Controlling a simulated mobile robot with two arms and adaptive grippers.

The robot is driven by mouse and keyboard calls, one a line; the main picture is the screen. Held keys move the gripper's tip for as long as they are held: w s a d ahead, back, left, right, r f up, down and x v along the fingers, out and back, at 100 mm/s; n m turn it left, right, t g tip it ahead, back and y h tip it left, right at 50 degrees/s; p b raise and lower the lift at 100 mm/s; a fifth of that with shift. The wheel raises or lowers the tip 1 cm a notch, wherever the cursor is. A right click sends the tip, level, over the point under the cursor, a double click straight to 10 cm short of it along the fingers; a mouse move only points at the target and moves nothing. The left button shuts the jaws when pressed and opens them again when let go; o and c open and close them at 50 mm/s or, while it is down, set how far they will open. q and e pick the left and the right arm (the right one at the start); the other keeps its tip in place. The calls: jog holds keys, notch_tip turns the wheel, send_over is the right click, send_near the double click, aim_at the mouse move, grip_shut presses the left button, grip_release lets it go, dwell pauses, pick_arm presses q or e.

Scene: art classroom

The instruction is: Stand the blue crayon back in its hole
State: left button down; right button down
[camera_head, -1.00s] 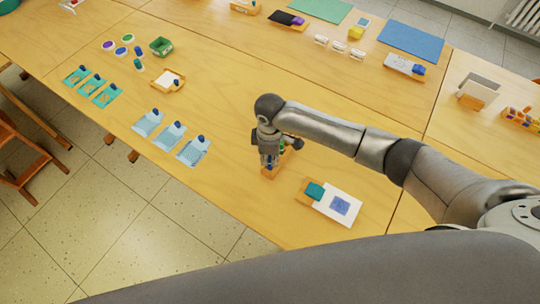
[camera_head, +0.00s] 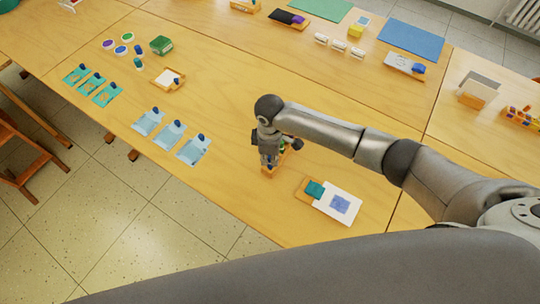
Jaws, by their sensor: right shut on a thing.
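My right gripper (camera_head: 269,162) points down over a small orange-brown wooden block (camera_head: 267,174) near the table's front edge. It is shut on the blue crayon (camera_head: 269,165), of which only a small blue bit shows at the fingertips. The crayon looks roughly upright at the block. The fingers hide the holes, so I cannot tell whether its lower end is inside one. A green bit shows beside the gripper at the block's far end. My left gripper is out of view.
A wooden tray with a teal piece and a white card (camera_head: 336,203) lies right of the block. Light-blue cards (camera_head: 171,134) with dark-blue pieces lie to the left. A small tray (camera_head: 167,79) and green box (camera_head: 161,45) stand farther back. The table between is clear.

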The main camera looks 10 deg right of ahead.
jog(key=shift+f, duration=0.3)
dwell(0.4)
jog(key=c, duration=1.4)
grip_release()
jog(key=shift+c, duration=0.2)
jog(key=shift+o, duration=0.3)
jog(key=shift+o, duration=0.9)
jog(key=shift+r, duration=0.2)
jog(key=shift+r+p, duration=2.85)
jog(key=shift+p, duration=0.3)
